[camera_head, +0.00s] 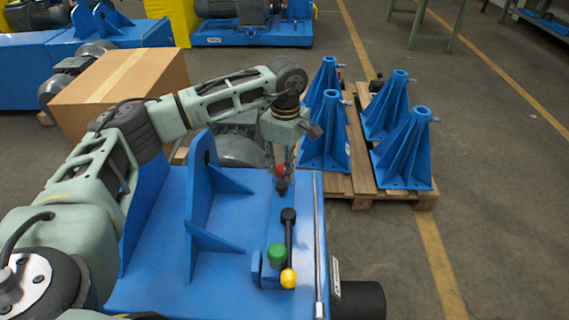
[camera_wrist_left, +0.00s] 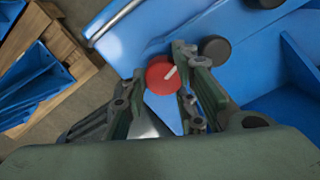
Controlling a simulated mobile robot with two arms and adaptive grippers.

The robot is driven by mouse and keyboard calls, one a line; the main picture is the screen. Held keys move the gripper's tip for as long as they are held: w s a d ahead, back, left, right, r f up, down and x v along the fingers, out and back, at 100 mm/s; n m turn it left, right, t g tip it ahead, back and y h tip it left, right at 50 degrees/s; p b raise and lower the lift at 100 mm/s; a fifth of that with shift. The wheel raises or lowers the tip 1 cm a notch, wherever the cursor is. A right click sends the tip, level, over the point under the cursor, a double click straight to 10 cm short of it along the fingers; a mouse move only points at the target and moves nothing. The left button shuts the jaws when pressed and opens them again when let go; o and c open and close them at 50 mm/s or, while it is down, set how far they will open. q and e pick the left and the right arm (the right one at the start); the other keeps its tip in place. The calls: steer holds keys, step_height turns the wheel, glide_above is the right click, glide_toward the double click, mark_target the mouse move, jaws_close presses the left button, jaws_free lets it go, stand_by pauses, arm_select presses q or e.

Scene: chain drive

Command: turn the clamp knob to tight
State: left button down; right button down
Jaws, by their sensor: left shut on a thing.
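The clamp knob is a round red knob with a pale pointer line (camera_wrist_left: 162,75), seen in the left wrist view between the fingers of my left gripper (camera_wrist_left: 160,82). The pointer line slants up to the right. The fingers are shut on the knob, one at each side. In the head view a little of the red knob (camera_head: 281,169) shows below my left gripper (camera_head: 288,168), at the far right part of the blue machine base (camera_head: 225,262). My right gripper is not in view.
On the base nearer me stand a black-knobbed lever (camera_head: 289,232), a green button (camera_head: 277,252) and a yellow ball (camera_head: 288,278). A cardboard box (camera_head: 120,80) is at back left. Blue brackets (camera_head: 400,150) stand on a pallet (camera_head: 362,185) at right.

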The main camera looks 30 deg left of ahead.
arm_select(q)
steer(key=shift+w+a+r+m, duration=0.1)
steer(key=shift+w+r+m, duration=0.25)
steer(key=shift+m, duration=1.15)
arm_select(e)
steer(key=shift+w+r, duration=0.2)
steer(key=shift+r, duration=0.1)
arm_select(q)
steer(key=shift+m, duration=0.3)
steer(key=c, duration=1.5)
jaws_free()
steer(key=shift+d+f, duration=0.1)
steer(key=shift+d, duration=0.1)
steer(key=shift+c, duration=0.2)
steer(key=shift+s+f, duration=0.1)
steer(key=shift+f, duration=0.05)
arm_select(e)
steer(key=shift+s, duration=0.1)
